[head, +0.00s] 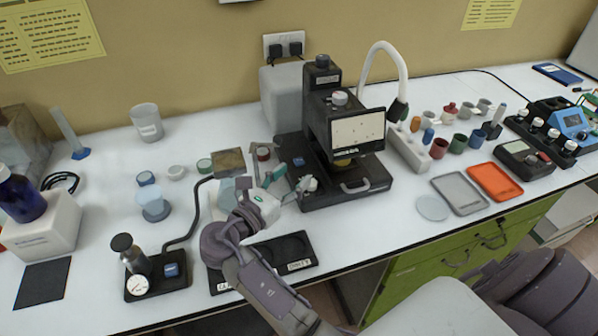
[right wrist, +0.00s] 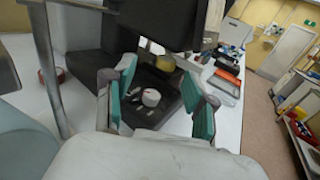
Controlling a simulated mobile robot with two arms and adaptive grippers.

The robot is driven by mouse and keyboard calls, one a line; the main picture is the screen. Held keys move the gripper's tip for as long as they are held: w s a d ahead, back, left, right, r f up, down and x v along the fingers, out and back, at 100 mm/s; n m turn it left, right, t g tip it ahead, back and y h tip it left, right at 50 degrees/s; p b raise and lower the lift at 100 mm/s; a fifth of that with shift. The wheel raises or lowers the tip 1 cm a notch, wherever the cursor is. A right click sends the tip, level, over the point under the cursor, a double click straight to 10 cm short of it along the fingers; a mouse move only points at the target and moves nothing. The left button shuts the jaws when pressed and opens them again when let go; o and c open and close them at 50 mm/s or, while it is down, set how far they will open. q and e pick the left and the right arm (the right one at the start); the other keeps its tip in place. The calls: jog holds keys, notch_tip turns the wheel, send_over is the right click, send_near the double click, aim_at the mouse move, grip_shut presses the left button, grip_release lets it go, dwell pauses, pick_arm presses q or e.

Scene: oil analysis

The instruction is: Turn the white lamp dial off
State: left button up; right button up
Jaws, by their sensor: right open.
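The black instrument (head: 330,125) stands at the back middle of the bench, with a cream panel on its front and a dark base. A small white dial (head: 309,183) sits low on the left part of that base. In the right wrist view the white dial (right wrist: 151,97) shows a small red mark and lies between and beyond the fingertips. My right gripper (head: 284,186) is open, just left of the dial; its teal pads show spread apart in the right wrist view (right wrist: 160,100). No contact with the dial is visible. My left gripper is out of view.
A black tray (head: 222,284) lies under my right forearm. A black gauge stand (head: 170,286) with a cable is to the left. Grey (head: 458,208) and orange (head: 494,196) trays lie right of the instrument. A metal post (right wrist: 47,70) rises close by in the wrist view.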

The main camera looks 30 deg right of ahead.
jog(key=f, duration=0.2)
jog(key=s+f, duration=0.1)
jog(key=f, duration=0.1)
jog(key=shift+f, duration=0.1)
notch_tip(320, 180, down, 3)
jog(key=shift+w+d+f, duration=0.15)
jog(key=shift+f, duration=0.05)
jog(key=p+x, duration=0.1)
jog(key=x, duration=0.5)
jog(key=shift+r, duration=0.15)
jog(key=shift+w+d, duration=0.1)
jog(key=shift+d, duration=0.25)
jog(key=shift+w+d, duration=0.1)
jog(key=shift+d, duration=0.05)
grip_shut()
pick_arm(q)
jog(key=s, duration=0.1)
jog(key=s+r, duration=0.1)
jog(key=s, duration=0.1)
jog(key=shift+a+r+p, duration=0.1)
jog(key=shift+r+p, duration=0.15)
jog(key=shift+p, duration=0.1)
